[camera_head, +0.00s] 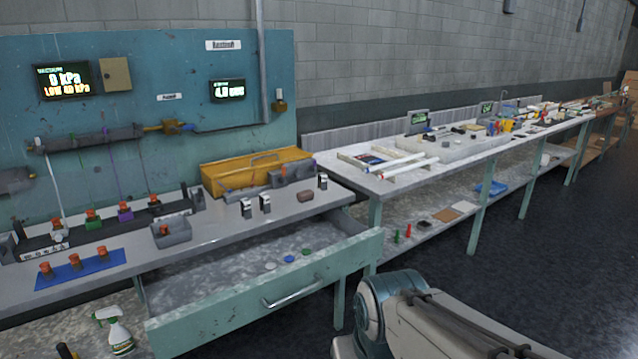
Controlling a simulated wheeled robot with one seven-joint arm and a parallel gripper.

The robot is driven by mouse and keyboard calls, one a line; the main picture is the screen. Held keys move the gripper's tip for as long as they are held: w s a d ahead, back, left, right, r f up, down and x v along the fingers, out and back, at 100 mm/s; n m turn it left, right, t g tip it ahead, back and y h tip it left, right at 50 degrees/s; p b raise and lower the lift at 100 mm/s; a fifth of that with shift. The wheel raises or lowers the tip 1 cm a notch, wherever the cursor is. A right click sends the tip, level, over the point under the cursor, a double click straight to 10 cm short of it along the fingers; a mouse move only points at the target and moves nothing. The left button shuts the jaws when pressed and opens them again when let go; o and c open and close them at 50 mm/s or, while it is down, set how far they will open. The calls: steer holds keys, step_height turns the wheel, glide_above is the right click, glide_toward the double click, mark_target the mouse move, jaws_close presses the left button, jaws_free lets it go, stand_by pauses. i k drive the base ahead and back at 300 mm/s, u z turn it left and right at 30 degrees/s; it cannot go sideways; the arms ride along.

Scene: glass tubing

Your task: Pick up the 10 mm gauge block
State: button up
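No block can be read as the 10 mm gauge block, as any markings are too small to make out. Small upright black-and-white pieces stand on the near workbench (215,222): one piece (246,208), another just right of it (265,204), and a third (323,182) near the right end. I cannot tell whether any of them is a gauge block. My arm shows at the bottom right, in front of the benches, but my gripper is out of view.
An open drawer (265,295) juts out below the near bench, with small coloured discs inside. A yellow toolbox (255,170) stands at the bench's back. A blue mat (80,275) holds red-topped pieces. A spray bottle (118,335) stands low left. Long benches recede right beside open dark floor.

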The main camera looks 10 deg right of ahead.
mark_target(322, 177)
steer(key=z, duration=0.8)
steer(key=i, duration=1)
steer(key=z, duration=0.6)
steer(key=i, duration=1.15)
steer(key=u, duration=1.2)
steer(key=i, duration=0.85)
steer(key=u, duration=1)
